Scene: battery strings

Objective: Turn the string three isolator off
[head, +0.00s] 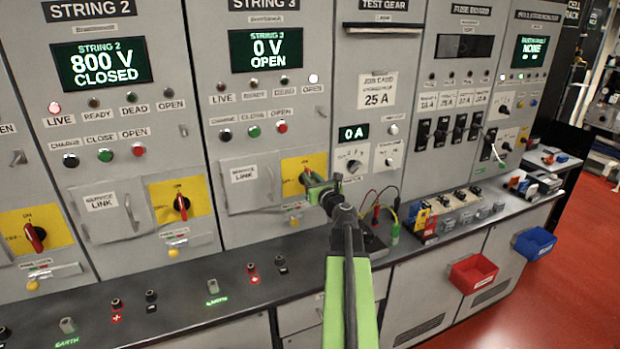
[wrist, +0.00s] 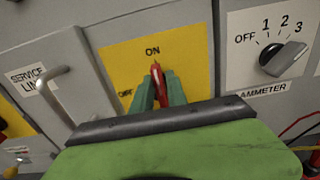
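The string three isolator is a red rotary handle (wrist: 157,80) on a yellow plate (wrist: 125,62). In the wrist view the handle stands upright, its tip pointing at ON; the OFF mark at the plate's left is partly hidden. My gripper (wrist: 160,88) has one dark green finger on each side of the handle, seemingly touching it. In the head view my gripper (head: 322,187) is at the yellow plate (head: 297,168) and hides most of the handle. The string 3 display (head: 266,50) above reads 0 V OPEN.
The string 2 isolator (head: 181,203) is on the panel to the left. An ammeter selector knob (wrist: 283,58) is right of the plate, and a service link door handle (wrist: 55,85) is left. A grey bench (head: 225,275) with terminals runs below. Cables (head: 385,205) hang right of my gripper.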

